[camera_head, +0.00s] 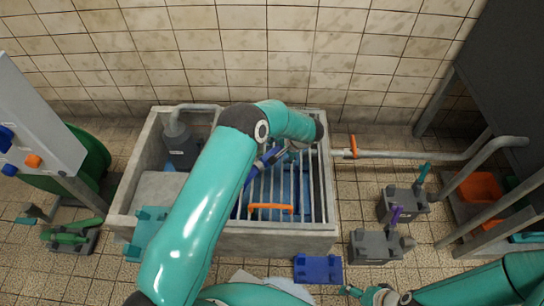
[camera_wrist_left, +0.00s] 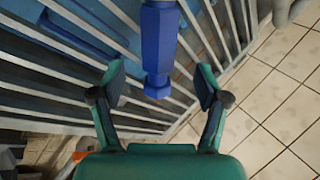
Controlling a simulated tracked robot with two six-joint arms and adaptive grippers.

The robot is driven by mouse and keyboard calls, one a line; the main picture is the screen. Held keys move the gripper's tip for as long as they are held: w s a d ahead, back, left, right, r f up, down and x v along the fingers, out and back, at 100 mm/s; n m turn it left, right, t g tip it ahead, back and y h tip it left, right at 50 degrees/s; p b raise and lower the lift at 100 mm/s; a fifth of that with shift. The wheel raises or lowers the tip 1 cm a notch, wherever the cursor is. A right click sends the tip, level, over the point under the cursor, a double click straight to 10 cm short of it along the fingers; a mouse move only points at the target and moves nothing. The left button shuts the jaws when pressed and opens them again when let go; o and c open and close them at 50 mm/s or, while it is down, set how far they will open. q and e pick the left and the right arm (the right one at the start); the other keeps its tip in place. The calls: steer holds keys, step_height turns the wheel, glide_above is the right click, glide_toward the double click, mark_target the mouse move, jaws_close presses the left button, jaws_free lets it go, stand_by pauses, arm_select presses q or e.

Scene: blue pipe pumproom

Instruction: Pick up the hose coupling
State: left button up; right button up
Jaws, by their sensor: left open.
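The hose coupling appears to be the blue piece with a hexagonal end (camera_wrist_left: 158,45); in the head view it lies slanted over the grating (camera_head: 264,160), partly hidden by my left arm. My left gripper (camera_wrist_left: 160,84) is open, one finger on each side of the coupling's near end, with visible gaps on both sides. Whether it is at the coupling's height I cannot tell. In the head view the left gripper (camera_head: 290,149) is mostly hidden under its wrist. My right gripper (camera_head: 362,294) is low at the right, too small to read.
The grating covers a concrete basin (camera_head: 285,240) with an orange bar (camera_head: 270,208) on it. A grey pump (camera_head: 180,140) stands at its left. A pipe with an orange handle (camera_head: 353,146) runs right. Grey blocks (camera_head: 378,246) and a blue block (camera_head: 318,268) lie on the floor.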

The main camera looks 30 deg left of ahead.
arm_select(q)
steer(key=shift+s+b+x, duration=0.2)
steer(key=shift+b+x, duration=0.15)
steer(key=shift+x, duration=0.95)
steer(key=shift+s+b+x, duration=0.25)
steer(key=shift+b+x, duration=0.1)
steer(key=shift+x, duration=0.95)
jaws_close()
